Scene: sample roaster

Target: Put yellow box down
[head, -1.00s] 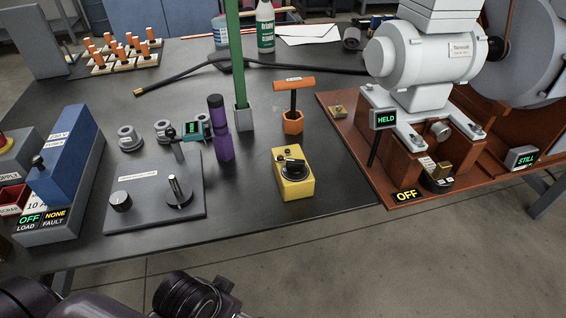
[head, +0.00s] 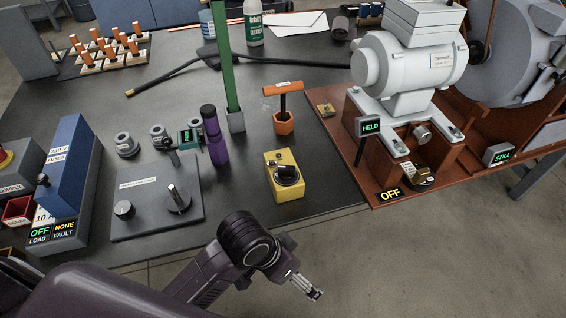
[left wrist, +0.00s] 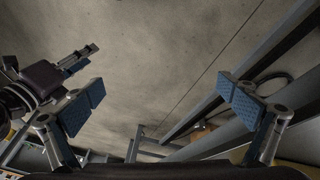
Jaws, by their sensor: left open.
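The yellow box (head: 289,188), with a black knob on top, stands upright on the dark table (head: 335,180) near its front edge. Nothing grips it. In the head view my left gripper (head: 309,287) is past the table's front edge, below and apart from the box, seen nearly edge-on.
A grey plate (head: 155,205) with a knob and lever lies left of the box. A purple cylinder (head: 214,140), a green post (head: 225,60) and an orange T-handle (head: 284,90) stand behind it. The motor's brown base (head: 375,195) is to the right.

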